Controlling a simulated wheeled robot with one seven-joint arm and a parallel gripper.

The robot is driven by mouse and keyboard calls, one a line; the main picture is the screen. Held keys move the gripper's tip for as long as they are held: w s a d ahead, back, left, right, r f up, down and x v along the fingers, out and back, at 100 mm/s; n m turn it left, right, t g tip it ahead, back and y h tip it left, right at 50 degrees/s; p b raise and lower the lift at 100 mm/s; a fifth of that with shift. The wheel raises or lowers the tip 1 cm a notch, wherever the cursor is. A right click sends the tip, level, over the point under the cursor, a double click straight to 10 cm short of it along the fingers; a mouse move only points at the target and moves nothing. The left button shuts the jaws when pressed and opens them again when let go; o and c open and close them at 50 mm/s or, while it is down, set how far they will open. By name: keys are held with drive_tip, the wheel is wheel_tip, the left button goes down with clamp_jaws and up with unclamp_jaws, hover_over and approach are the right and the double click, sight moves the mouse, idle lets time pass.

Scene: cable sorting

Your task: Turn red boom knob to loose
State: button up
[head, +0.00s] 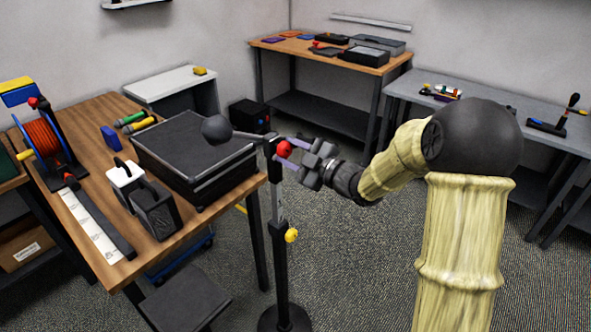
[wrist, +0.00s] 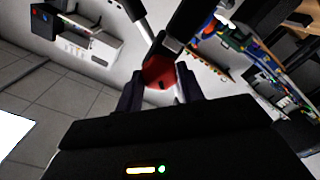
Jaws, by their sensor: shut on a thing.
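The red boom knob (head: 284,149) sits at the top of a black upright stand (head: 278,240), where a boom arm (head: 245,136) with a dark round end (head: 216,128) reaches left over the black case. My gripper (head: 288,152) comes from the right with its fingers on either side of the red knob, shut on it. In the wrist view the red knob (wrist: 158,73) shows between the dark fingers, in front of the stand's black head (wrist: 180,35). The knob's loose or tight setting cannot be read.
The wooden table (head: 100,110) at left holds a black case (head: 195,150), an orange cable reel (head: 42,138) and small boxes. A black stool (head: 185,298) stands in front. Benches line the back and right.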

drive_tip(key=n+b, duration=0.3)
drive_tip(key=b, duration=0.2)
drive_tip(key=n+b, duration=0.3)
drive_tip(key=b, duration=0.1)
drive_tip(key=shift+a+f+b, duration=0.1)
drive_tip(key=shift+f+b, duration=0.1)
drive_tip(key=shift+b, duration=0.15)
drive_tip(key=n+b, duration=0.2)
drive_tip(key=shift+r+b, duration=0.15)
drive_tip(key=shift+b, duration=0.15)
drive_tip(key=shift+r+n+b, duration=0.15)
drive_tip(key=shift+n+b, duration=0.35)
drive_tip(key=shift+n, duration=0.1)
drive_tip(key=shift+r, duration=0.1)
drive_tip(key=o, duration=1)
drive_tip(key=shift+f, duration=0.2)
